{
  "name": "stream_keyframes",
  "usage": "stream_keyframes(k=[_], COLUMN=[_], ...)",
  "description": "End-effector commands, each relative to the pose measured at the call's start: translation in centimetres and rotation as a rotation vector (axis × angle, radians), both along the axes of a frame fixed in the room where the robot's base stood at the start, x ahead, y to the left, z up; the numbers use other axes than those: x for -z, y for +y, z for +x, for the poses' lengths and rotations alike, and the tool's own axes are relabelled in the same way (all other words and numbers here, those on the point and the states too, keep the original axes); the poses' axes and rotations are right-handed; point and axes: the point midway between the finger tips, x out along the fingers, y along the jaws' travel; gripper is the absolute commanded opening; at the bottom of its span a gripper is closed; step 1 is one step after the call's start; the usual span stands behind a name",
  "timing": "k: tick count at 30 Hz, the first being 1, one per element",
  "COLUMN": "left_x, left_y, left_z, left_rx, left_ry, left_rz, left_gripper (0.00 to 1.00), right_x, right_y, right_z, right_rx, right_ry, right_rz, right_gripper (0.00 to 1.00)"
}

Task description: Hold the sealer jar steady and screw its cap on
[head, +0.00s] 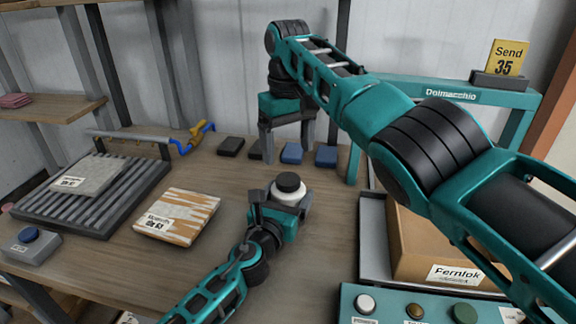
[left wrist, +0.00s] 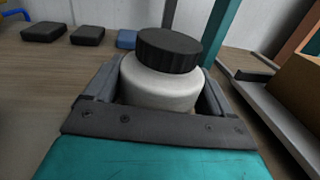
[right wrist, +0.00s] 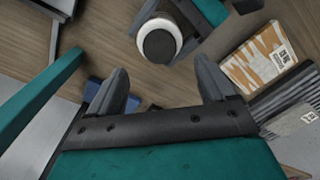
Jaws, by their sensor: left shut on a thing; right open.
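The sealer jar (left wrist: 160,86) is a squat white jar standing upright on the table. It also shows in the head view (head: 287,196). Its black ribbed cap (left wrist: 169,51) sits on top of it, and whether it is tight I cannot tell. My left gripper (head: 284,207) is shut around the jar's sides, one finger on each side. My right gripper (right wrist: 166,88) is open and empty, behind and above the jar in the head view. In the right wrist view the capped jar lies beyond the fingertips, apart from them.
A ribbed rack (head: 125,203) and a wood-striped panel (head: 178,213) lie left. Several dark and blue blocks (head: 291,153) lie behind. A teal frame (head: 440,93), a cardboard box (head: 430,245) in a tray and a button panel (head: 395,304) stand right. Bare table surrounds the jar.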

Motion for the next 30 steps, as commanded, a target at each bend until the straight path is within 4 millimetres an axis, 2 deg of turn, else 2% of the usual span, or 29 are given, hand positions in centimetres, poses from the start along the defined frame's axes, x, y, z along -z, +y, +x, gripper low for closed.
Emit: stream_keyframes(k=[1,3,9,25,26,30], left_x=[0.1,0.1,0.1,0.0,0.0,0.0], left_y=[0.0,0.0,0.0,0.0,0.0,0.0], left_z=[0.0,0.0,0.0,0.0,0.0,0.0], left_rx=[0.000,0.000,0.000,0.000,0.000,0.000], left_ry=[0.001,0.001,0.001,0.001,0.001,0.001], left_rz=[0.000,0.000,0.000,0.001,0.000,0.000], left_gripper=[0.00,0.00,0.00,0.00,0.86,1.00], right_x=[-1.4,-3.0,-4.3,-4.9,-4.9,-4.9], right_y=[0.0,0.0,-0.1,-0.1,-0.1,-0.1], right_z=[0.0,0.0,0.0,-0.1,-0.1,-0.1], right_rx=[0.001,0.000,0.003,0.000,0.000,0.000], right_ry=[-0.002,-0.002,0.000,0.000,0.000,0.000], right_rz=[-0.001,-0.001,0.000,-0.001,-0.001,-0.001], right_gripper=[0.83,0.83,0.83,0.83,0.83,0.83])
